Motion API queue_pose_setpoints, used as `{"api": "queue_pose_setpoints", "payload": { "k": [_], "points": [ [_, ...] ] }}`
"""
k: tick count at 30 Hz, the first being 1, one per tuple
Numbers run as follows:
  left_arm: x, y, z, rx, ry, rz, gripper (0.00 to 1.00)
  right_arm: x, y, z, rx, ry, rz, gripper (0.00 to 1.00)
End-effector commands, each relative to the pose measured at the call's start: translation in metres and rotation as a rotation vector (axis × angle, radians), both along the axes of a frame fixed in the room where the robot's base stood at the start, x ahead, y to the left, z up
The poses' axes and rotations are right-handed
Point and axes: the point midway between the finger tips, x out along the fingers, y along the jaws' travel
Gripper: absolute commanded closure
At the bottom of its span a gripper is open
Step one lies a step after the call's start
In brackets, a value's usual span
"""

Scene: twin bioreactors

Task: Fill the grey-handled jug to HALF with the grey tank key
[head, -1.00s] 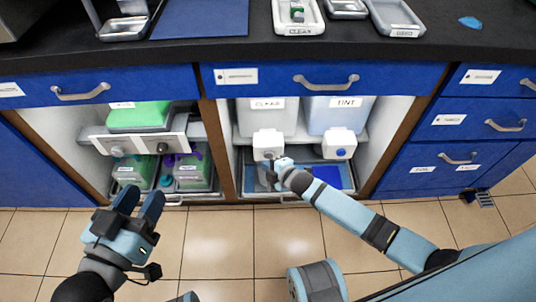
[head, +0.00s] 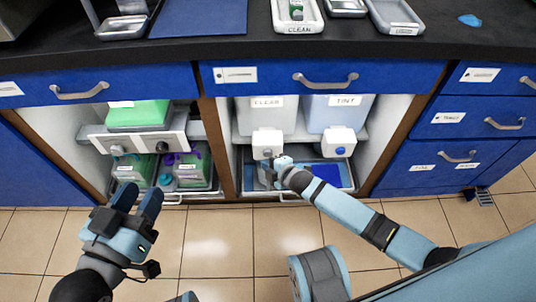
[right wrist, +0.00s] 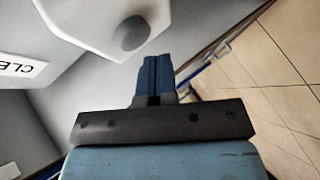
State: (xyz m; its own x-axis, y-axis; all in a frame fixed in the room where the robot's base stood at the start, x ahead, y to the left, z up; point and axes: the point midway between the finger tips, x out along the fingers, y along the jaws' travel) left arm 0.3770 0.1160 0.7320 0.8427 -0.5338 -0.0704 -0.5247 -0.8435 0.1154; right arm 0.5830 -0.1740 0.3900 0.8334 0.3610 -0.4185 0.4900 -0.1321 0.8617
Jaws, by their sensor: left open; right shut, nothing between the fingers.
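The tank labelled CLEAR (head: 267,120) stands in the open cabinet under the counter. Its white tap housing (head: 267,141) is on the front. The grey key (right wrist: 130,33) shows as a rounded knob on this housing in the right wrist view. My right gripper (head: 270,166) is just below the housing; its shut, empty fingers (right wrist: 157,72) are close to the key, and contact cannot be told. The grey-handled jug cannot be made out clearly; the area under the tap is partly hidden by my gripper. My left gripper (head: 141,200) is open and empty, in front of the left cabinet.
The TINT tank (head: 335,115) with a blue key (head: 340,151) stands right of the CLEAR tank. A blue-lined tray (head: 333,176) lies below. The left cabinet holds green-filled containers (head: 137,116) and a white panel with knobs. The tiled floor in front is clear.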

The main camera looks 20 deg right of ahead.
Motion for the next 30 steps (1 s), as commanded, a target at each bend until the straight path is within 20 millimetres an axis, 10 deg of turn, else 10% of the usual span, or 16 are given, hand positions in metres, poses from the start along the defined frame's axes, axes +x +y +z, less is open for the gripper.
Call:
{"api": "queue_pose_setpoints", "payload": {
  "k": [30],
  "points": [
    [-0.0004,-0.0012,0.0003,-0.006,0.01,0.002,0.57,0.0083,-0.0028,0.0002,0.0,0.0,-0.001,1.0]
  ]
}}
